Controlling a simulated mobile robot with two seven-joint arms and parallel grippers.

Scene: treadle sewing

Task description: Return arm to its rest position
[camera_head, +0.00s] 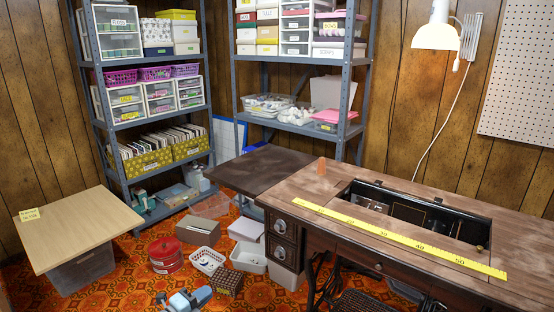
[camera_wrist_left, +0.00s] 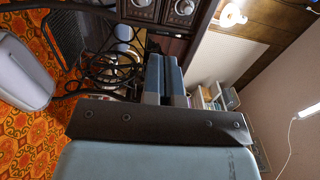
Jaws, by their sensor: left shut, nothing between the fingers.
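My left gripper (camera_head: 186,300) shows at the bottom edge of the head view, low over the patterned carpet. In the left wrist view its two blue-grey fingers (camera_wrist_left: 164,78) lie together, shut with nothing between them. It is apart from the treadle sewing table (camera_head: 300,190), which stands to its right. The table's top has an open well (camera_head: 410,212) with dark parts inside, partly hidden by shadow. The table's black iron treadle frame (camera_wrist_left: 100,70) and drawers (camera_wrist_left: 160,10) show in the left wrist view. My right gripper is not in view.
A wood-topped bin (camera_head: 75,228) stands left. A yellow tape measure (camera_head: 395,236) lies on the table. Shelves (camera_head: 140,125) line the back.

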